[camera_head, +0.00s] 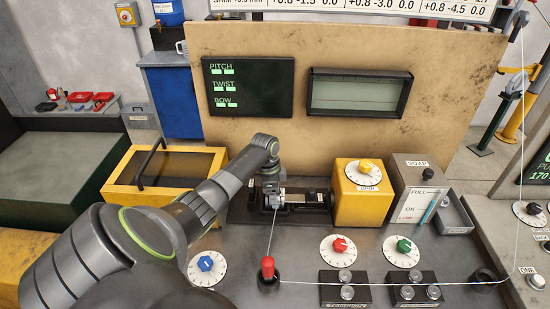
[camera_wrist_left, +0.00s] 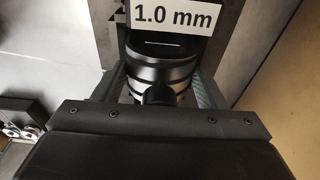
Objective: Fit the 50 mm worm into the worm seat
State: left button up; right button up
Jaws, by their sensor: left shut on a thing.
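In the head view my left gripper (camera_head: 272,186) reaches down at the left end of a dark low mechanism (camera_head: 308,208) in front of the tan panel. In the left wrist view its two fingers (camera_wrist_left: 160,88) close from both sides on a dark round part (camera_wrist_left: 165,70) with pale bands. I cannot tell for certain that this part is the 50 mm worm. A white label reading 1.0 mm (camera_wrist_left: 178,16) is just beyond it. The worm seat cannot be made out clearly; the arm and gripper cover part of the mechanism. My right gripper is not in view.
A yellow box with a dial (camera_head: 361,205) stands right of the mechanism, then a grey SOAP box (camera_head: 416,188). A yellow lidded bin (camera_head: 128,184) is at the left. A thin wire runs by a red-topped post (camera_head: 267,268). Dials (camera_head: 338,250) and black knob blocks (camera_head: 345,291) fill the front.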

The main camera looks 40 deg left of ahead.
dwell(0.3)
pick_arm(q)
jog(key=o, duration=1.3)
jog(key=shift+o, duration=0.2)
notch_tip(320, 180, up, 3)
jog(key=p, duration=0.3)
jog(key=shift+r+p, duration=0.75)
jog(key=shift+r, duration=1.75)
